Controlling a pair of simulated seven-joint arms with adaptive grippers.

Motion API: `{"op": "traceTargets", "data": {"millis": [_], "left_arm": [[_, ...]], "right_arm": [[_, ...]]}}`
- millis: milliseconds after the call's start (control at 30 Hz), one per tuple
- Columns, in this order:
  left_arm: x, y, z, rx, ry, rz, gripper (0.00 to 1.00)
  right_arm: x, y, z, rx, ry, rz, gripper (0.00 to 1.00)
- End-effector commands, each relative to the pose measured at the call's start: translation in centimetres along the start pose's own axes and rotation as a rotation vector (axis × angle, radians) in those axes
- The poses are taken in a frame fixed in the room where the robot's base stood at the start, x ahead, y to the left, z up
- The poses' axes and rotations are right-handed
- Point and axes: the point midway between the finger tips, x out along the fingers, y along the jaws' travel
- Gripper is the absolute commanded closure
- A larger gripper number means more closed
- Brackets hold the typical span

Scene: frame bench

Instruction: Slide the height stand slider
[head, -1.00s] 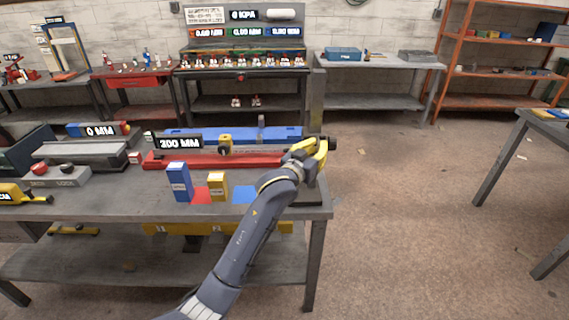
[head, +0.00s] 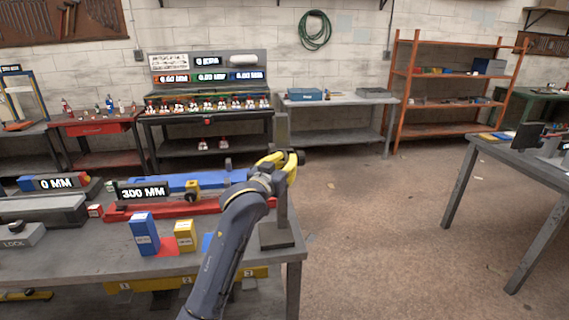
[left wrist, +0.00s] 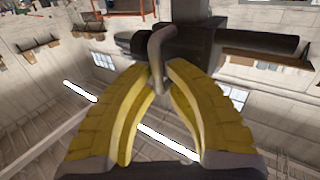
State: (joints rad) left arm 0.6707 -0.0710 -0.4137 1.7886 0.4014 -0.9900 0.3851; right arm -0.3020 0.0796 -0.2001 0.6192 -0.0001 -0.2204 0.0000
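The height stand (head: 281,205) is a dark upright post on a flat base at the right end of the bench. Its slider (head: 300,157) sits partway up the post, well above the base. In the left wrist view the slider (left wrist: 200,38) is a dark block with a round bar to the right and a curved grey lever. My left gripper (head: 284,163) is at the slider. In the left wrist view its yellow fingers (left wrist: 160,72) close in on both sides of the grey lever. My right gripper is in neither view.
A red rail with a "300 MM" display (head: 143,191), a blue box (head: 144,234) and a yellow block (head: 185,236) stand left of the stand on the bench. Open floor (head: 380,230) lies to the right, before another table (head: 520,165).

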Motion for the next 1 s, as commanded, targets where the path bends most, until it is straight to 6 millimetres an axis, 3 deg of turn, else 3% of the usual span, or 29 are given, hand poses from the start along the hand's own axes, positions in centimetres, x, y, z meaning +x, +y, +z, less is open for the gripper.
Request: {"op": "traceTargets", "data": {"millis": [167,533,1000], "left_arm": [[0.1,0.5,-0.1,-0.001,0.001,0.008,0.68],[-0.6,0.1,0.1,-0.001,-0.001,0.001,0.68],[-7.8,0.2,0.1,0.000,0.001,0.005,0.68]], "right_arm": [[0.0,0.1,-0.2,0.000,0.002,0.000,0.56],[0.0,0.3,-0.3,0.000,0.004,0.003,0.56],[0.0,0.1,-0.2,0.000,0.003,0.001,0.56]]}}
